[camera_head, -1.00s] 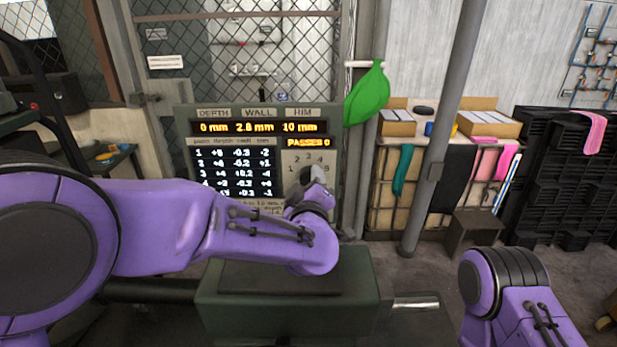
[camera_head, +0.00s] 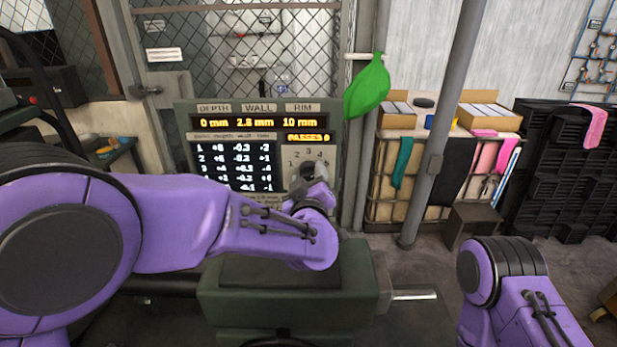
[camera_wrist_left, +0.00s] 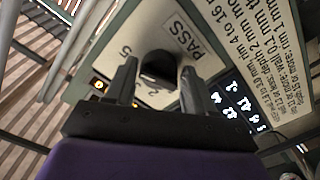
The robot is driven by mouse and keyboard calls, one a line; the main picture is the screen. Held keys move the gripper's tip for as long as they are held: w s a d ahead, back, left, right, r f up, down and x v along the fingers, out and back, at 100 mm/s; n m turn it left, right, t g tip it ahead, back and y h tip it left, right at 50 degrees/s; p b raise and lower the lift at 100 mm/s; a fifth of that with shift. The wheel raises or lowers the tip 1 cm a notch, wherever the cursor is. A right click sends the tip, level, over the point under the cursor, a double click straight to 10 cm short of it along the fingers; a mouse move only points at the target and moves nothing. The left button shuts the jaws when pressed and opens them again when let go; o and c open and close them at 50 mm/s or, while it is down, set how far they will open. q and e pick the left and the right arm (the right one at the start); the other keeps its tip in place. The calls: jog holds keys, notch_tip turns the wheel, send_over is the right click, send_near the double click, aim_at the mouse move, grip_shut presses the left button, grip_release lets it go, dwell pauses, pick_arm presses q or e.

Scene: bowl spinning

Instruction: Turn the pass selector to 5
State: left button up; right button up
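The pass selector is a dark round knob (camera_wrist_left: 158,68) on a pale plate marked PASS, with digits around it. In the head view the selector plate (camera_head: 296,153) shows digits around its upper part, and my gripper hides the knob. My left gripper (camera_head: 313,174) is at the plate. In the left wrist view its two fingers (camera_wrist_left: 158,92) are apart on either side of the knob, with gaps visible, so it looks open. Where the knob points cannot be read. My right gripper is out of view; only part of my right arm shows.
The console panel (camera_head: 183,140) carries displays reading 0 mm, 2.8 mm and 10 mm, above a table of numbers. A green machine block (camera_head: 290,312) lies below my left arm.

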pick_arm(q)
jog(key=shift+o, duration=0.9)
jog(key=shift+s, duration=0.4)
jog(key=s+b, duration=0.3)
jog(key=s, duration=0.6)
jog(key=shift+s, duration=0.4)
